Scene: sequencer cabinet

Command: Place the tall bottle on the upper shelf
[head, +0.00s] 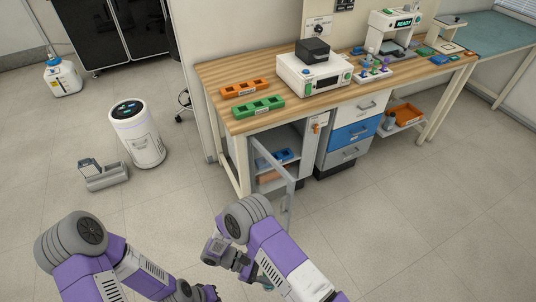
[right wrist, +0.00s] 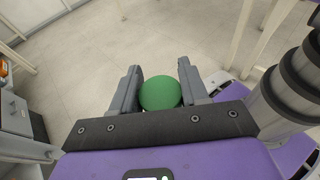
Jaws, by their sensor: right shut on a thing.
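In the right wrist view a round green top (right wrist: 160,93), seen end-on, sits between the fingers of my right gripper (right wrist: 157,90). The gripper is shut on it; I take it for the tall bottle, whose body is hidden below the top. In the head view my right arm reaches in front of the cabinet, and its gripper is mostly hidden. The cabinet (head: 309,150) under the bench has its door (head: 290,190) standing open. Its upper shelf holds a blue rack (head: 284,155). My left gripper (head: 207,293) is low at the picture's bottom edge, its fingers unclear.
The wooden bench top (head: 240,82) carries an orange rack (head: 244,88), a green rack (head: 258,107) and a white instrument (head: 314,74). Drawers (head: 351,132) stand right of the cabinet.

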